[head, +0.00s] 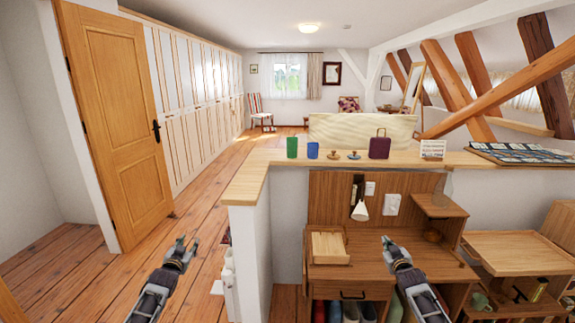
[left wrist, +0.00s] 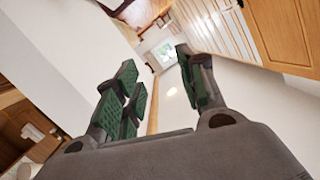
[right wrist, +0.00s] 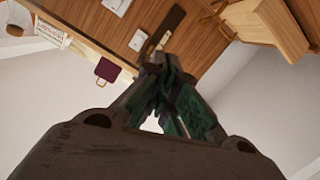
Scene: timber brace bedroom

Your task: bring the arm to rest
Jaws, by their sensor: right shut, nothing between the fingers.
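My left gripper (head: 181,243) is in the lower left of the head view, over the plank floor. In the left wrist view its green-padded fingers (left wrist: 155,66) are spread apart with nothing between them. My right gripper (head: 386,240) is in the lower right of the head view, in front of the wooden desk (head: 385,270). In the right wrist view its fingers (right wrist: 161,68) meet at the tips and hold nothing. Both arms come in from the bottom edge of the head view.
A half wall with a wooden ledge (head: 245,185) bears a green cup (head: 292,148), a blue cup (head: 313,150) and a purple case (head: 380,146). A wooden box (head: 329,247) stands on the desk. A wooden door (head: 118,125) stands at left. The floor (head: 75,270) at left is clear.

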